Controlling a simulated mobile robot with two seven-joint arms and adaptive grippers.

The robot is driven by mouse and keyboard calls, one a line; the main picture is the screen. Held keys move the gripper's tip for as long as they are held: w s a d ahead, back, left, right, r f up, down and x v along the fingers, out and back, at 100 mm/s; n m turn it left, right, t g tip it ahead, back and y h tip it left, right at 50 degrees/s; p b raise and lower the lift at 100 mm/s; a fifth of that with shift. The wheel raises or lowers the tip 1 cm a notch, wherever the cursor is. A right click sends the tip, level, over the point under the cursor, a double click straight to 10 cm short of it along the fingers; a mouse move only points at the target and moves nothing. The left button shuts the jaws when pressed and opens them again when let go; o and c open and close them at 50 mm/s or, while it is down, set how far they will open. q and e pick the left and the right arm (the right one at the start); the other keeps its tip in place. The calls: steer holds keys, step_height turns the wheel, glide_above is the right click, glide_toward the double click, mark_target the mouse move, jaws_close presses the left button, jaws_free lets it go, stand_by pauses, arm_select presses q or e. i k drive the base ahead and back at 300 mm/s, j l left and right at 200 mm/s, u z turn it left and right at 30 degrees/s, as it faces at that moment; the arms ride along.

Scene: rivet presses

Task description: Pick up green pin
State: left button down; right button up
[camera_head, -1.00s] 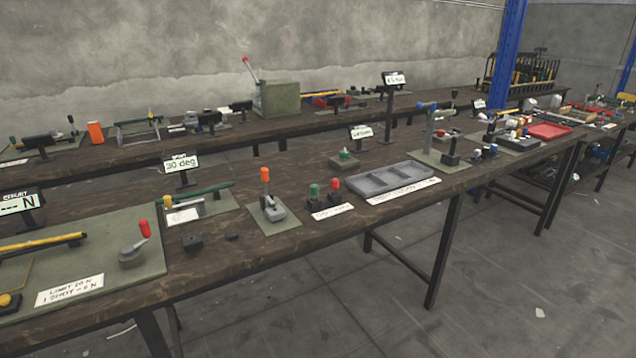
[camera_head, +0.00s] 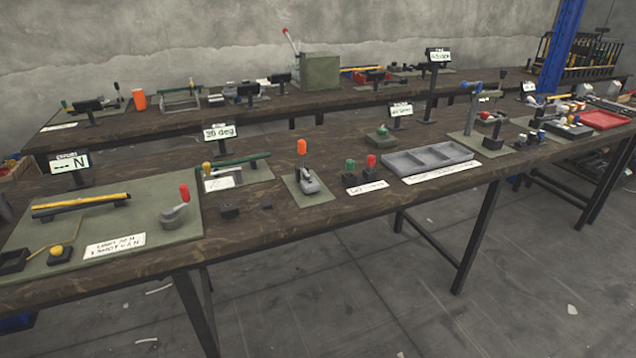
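The green pin (camera_head: 350,165) stands upright in a small black block on the front bench (camera_head: 330,220), in the middle of the view. A red pin (camera_head: 371,161) stands in a similar black block just to its right. A white label (camera_head: 367,188) lies in front of the two blocks. Neither of my grippers is in view.
Left of the pins is an orange-handled lever (camera_head: 302,148) on a green plate. Right of them is a grey tray with compartments (camera_head: 474,156). A green-topped piece (camera_head: 382,132) sits behind. Open floor (camera_head: 400,290) lies before the bench.

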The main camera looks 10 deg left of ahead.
mark_target(348, 164)
steer(key=i+l+u, duration=0.1)
steer(key=i+l, duration=0.15)
steer(key=i+l+u, duration=0.1)
steer(key=i+l, duration=0.15)
steer(key=l, duration=0.15)
steer(key=i+l+u, duration=0.1)
steer(key=i+l, duration=0.15)
steer(key=i+l+u, duration=0.1)
steer(key=i+l, duration=0.15)
steer(key=l, duration=0.25)
steer(key=i+l+u, duration=0.1)
steer(key=l, duration=0.25)
steer(key=i, duration=0.1)
